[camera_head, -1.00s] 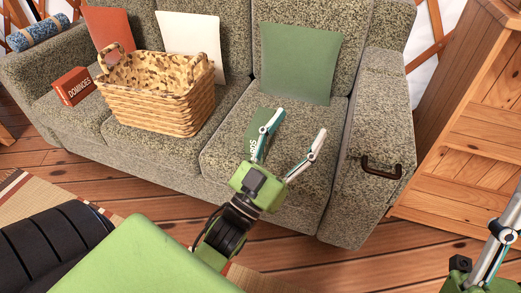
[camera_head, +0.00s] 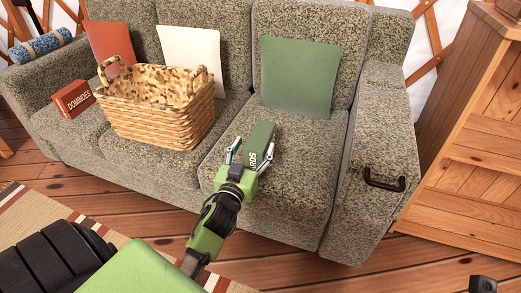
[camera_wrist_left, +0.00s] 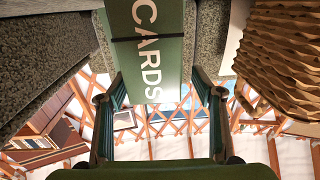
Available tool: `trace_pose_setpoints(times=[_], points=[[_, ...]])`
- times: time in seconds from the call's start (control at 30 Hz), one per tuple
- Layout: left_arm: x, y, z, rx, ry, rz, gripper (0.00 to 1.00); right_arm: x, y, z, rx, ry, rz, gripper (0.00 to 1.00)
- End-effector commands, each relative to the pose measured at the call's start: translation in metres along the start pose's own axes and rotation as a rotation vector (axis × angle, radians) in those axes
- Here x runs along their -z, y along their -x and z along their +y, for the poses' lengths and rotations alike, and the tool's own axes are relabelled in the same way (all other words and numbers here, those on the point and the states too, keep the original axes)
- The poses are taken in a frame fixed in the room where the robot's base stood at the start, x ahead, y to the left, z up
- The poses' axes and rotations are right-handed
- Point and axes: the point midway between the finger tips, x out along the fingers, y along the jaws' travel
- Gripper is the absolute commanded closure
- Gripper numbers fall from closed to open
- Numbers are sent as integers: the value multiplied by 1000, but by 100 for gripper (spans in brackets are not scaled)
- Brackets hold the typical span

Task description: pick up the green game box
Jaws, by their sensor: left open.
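The green game box (camera_head: 262,138), lettered CARDS, is on the right seat cushion of the sofa, in front of the green pillow. My left gripper (camera_head: 251,153) is open at the near end of the box, with one finger on either side of it. In the left wrist view the box (camera_wrist_left: 172,50) comes down from the top between the two open fingers (camera_wrist_left: 157,92). Gaps show between fingers and box there, so it does not look clamped. My right gripper's fingers are out of view.
A wicker basket (camera_head: 155,118) stands on the middle cushion, left of the box. A red DOMINOES box (camera_head: 73,100) lies farther left. The green pillow (camera_head: 300,80) leans behind. The right armrest (camera_head: 372,150) and a wooden cabinet (camera_head: 475,170) are to the right.

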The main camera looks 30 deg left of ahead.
Motion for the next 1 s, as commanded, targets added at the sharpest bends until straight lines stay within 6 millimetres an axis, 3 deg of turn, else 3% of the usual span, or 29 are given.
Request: trace_pose_setpoints(times=[0.4,0.7,0.77,0.9,1.0], points=[[-3,-48,6,-2,-2,2,39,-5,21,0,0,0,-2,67],[-2,-52,6,-1,-1,-1,39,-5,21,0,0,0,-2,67],[-2,-52,6,-1,-1,-1,52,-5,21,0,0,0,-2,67],[-2,-52,7,-1,-1,0,88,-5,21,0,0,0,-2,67],[-1,-52,7,-2,-1,3,89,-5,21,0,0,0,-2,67]])
